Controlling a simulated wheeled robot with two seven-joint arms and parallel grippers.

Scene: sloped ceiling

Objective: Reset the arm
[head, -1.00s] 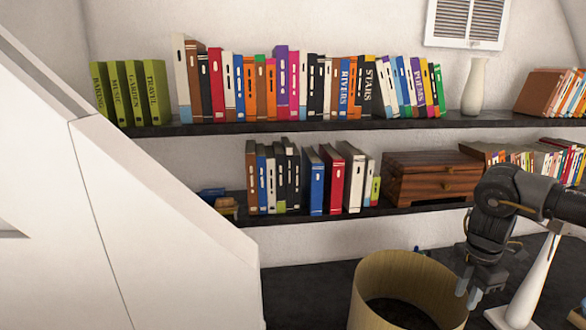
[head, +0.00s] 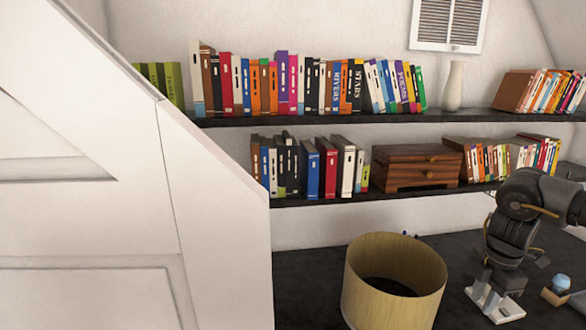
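My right arm comes in from the right edge in the head view and bends downward. My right gripper (head: 488,292) points down in front of a white base on the dark surface, to the right of a round tan bin (head: 393,285). The fingertips are small and blend with the white base behind them. I cannot tell whether they are apart or whether they touch it. No object clearly shows in the gripper. My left gripper is not in view.
A white sloped panel (head: 215,220) fills the left. Two dark wall shelves (head: 330,120) hold rows of books, a white vase (head: 453,86) and a wooden drawer box (head: 416,167). A small blue-topped object (head: 561,284) stands at the lower right, near my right arm.

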